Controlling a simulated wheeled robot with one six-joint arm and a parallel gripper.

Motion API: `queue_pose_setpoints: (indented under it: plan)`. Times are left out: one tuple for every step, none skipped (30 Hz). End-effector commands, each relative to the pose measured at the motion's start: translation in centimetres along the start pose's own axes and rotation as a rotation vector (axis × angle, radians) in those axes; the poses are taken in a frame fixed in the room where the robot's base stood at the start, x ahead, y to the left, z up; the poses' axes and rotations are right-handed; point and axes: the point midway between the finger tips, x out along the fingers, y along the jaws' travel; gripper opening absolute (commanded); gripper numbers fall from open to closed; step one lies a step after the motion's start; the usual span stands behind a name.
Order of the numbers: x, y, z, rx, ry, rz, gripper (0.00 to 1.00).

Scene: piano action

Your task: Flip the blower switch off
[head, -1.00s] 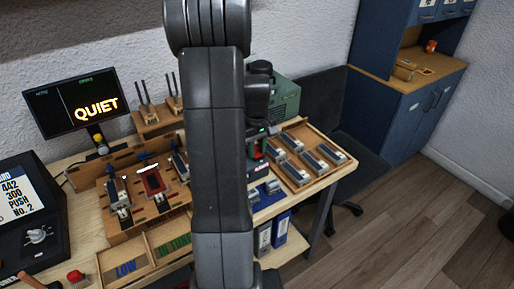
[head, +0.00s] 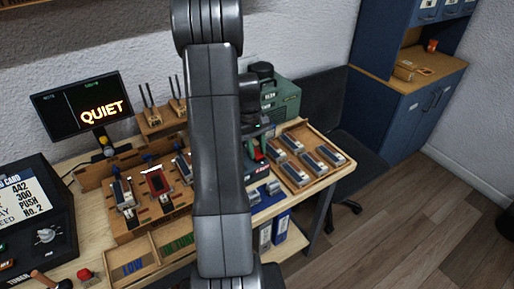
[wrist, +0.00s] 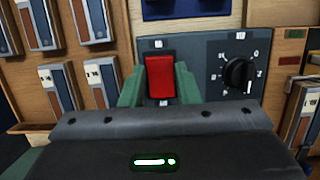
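The red rocker switch (wrist: 160,77) sits on a dark grey panel (wrist: 206,45) in the wrist view, with small labels above and below it, too small to read. My gripper (wrist: 159,84) has two green fingers, apart and empty, one to each side of the red switch. I cannot tell whether they touch it. In the head view the green blower box (head: 284,100) stands at the back of the bench, and my arm hides much of the area around the gripper.
A black dial (wrist: 239,73) is right of the switch. A wooden tray (head: 334,173) of grey-topped blocks lies right of my arm in the head view. A monitor (head: 80,110) reads "QUIET". A wooden rack (head: 129,229) with several parts stands left of my arm.

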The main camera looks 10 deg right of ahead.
Motion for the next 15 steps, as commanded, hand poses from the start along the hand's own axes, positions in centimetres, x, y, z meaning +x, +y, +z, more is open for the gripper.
queue_pose_setpoints:
  plan:
    - [-0.06,0.02,-0.02,0.000,0.001,0.001,0.39]
    - [-0.06,0.02,-0.01,0.000,0.001,0.001,0.45]
    - [-0.05,0.02,-0.01,0.000,0.001,0.001,0.49]
    - [-0.05,0.01,-0.01,0.000,0.001,0.000,0.49]
    - [-0.04,0.01,0.00,0.000,0.001,0.000,0.49]
    - [-0.03,0.01,0.00,0.000,0.001,0.000,0.49]
    - [-0.03,0.01,0.00,0.000,0.001,0.000,0.49]
    - [-0.03,0.01,0.00,0.000,0.001,0.000,0.49]
    - [-0.02,0.01,0.01,0.000,0.001,0.000,0.49]
    - [-0.03,0.00,0.00,0.000,0.001,0.000,0.49]
    - [-0.07,0.01,0.00,0.000,0.001,0.000,0.49]
    - [-0.19,0.01,-0.01,0.000,0.002,0.000,0.49]
    - [-0.35,0.02,-0.03,0.000,0.002,0.001,0.49]
    - [-0.58,0.03,-0.05,0.000,0.003,0.001,0.49]
    - [-1.00,0.03,-0.07,0.000,0.004,0.002,0.49]
